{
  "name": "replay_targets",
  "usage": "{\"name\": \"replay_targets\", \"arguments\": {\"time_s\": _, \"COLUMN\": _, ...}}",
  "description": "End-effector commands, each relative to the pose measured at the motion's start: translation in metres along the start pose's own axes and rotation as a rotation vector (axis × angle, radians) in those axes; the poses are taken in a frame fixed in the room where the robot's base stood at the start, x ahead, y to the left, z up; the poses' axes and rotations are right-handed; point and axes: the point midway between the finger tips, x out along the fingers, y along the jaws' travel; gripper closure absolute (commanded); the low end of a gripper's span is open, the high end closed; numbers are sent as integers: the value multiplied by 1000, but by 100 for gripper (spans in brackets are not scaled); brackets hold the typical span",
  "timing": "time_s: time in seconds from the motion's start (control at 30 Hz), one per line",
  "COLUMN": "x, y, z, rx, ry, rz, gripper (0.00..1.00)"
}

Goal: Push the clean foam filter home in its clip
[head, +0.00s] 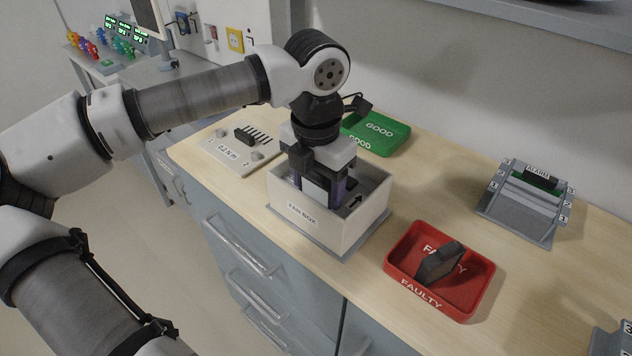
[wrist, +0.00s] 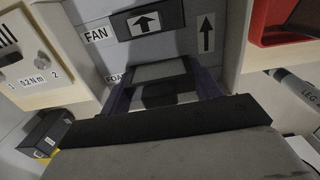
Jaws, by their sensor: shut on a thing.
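My gripper (head: 318,196) reaches down inside the open-topped white fan box (head: 325,233), its purple fingers below the box rim. In the wrist view the two fingers (wrist: 162,84) are closed on the sides of a flat grey piece with a dark lower part, which I take to be the foam filter (wrist: 158,70). The letters FOA show on the box floor beside it, partly covered. The clip is hidden under the piece and fingers, so I cannot tell how deep the filter sits.
A red FAULTY tray (head: 407,282) with a dark grey block (head: 438,262) stands right of the box. A green GOOD tray (head: 385,137) is behind it. A white torque board (head: 222,155) stands left, a grey ALARM rack (head: 510,222) at right. Bare wood separates them.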

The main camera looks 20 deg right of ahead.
Motion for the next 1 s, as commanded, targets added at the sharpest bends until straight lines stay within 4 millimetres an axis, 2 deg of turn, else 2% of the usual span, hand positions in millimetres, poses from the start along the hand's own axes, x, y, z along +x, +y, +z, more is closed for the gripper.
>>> {"name": "replay_targets", "arguments": {"time_s": 0.03, "x": 23, "y": -5, "z": -7, "rx": 14, "ry": 36, "rz": -11, "gripper": 59}}
{"name": "replay_targets", "arguments": {"time_s": 0.8, "x": 26, "y": -6, "z": -5, "rx": 15, "ry": 31, "rz": -10, "gripper": 59}}
{"name": "replay_targets", "arguments": {"time_s": 0.83, "x": 26, "y": -6, "z": -5, "rx": 15, "ry": 31, "rz": -10, "gripper": 33}}
{"name": "replay_targets", "arguments": {"time_s": 0.93, "x": 26, "y": -6, "z": -5, "rx": 15, "ry": 31, "rz": -10, "gripper": 20}}
{"name": "replay_targets", "arguments": {"time_s": 1.0, "x": 26, "y": -6, "z": -5, "rx": 15, "ry": 31, "rz": -11, "gripper": 18}}
